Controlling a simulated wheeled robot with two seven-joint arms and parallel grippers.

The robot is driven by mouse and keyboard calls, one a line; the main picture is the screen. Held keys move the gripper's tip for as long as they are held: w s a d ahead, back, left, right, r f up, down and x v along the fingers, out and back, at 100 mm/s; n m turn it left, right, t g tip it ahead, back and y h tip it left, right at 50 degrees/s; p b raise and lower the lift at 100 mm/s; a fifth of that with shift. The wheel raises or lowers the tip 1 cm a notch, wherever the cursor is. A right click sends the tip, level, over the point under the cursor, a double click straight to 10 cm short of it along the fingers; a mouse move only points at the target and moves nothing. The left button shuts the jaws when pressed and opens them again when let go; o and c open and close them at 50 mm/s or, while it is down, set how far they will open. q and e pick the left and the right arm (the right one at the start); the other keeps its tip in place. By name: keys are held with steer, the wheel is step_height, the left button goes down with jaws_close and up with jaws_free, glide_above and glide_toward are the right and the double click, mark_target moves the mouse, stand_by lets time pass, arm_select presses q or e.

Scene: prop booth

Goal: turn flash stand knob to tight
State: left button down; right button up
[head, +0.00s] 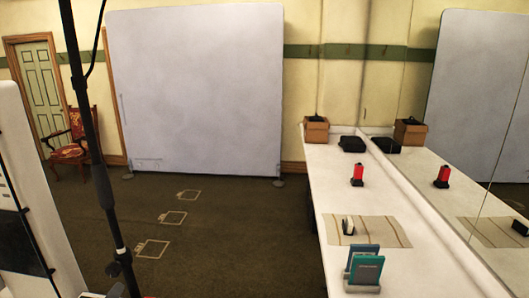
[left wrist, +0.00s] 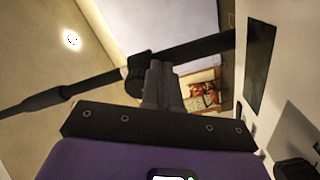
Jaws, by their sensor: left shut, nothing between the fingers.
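The flash stand (head: 97,150) is a thin black pole at the left of the head view, with a pale ring low on it. The fingers partly hide the collar, and the knob's setting cannot be read. My right gripper is not in view.
A white counter (head: 335,180) runs along the mirror at right, holding a red-and-black item (head: 357,175), a box (head: 316,130) and teal items (head: 364,266). A large grey panel (head: 195,90) stands behind. A red chair (head: 70,140) is at far left. The middle floor is clear.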

arm_select(q)
steer(key=s, duration=0.4)
steer(key=shift+s+a+r, duration=0.2)
steer(key=shift+s+r, duration=0.05)
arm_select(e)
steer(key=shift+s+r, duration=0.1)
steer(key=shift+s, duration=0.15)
arm_select(q)
steer(key=shift+r, duration=0.1)
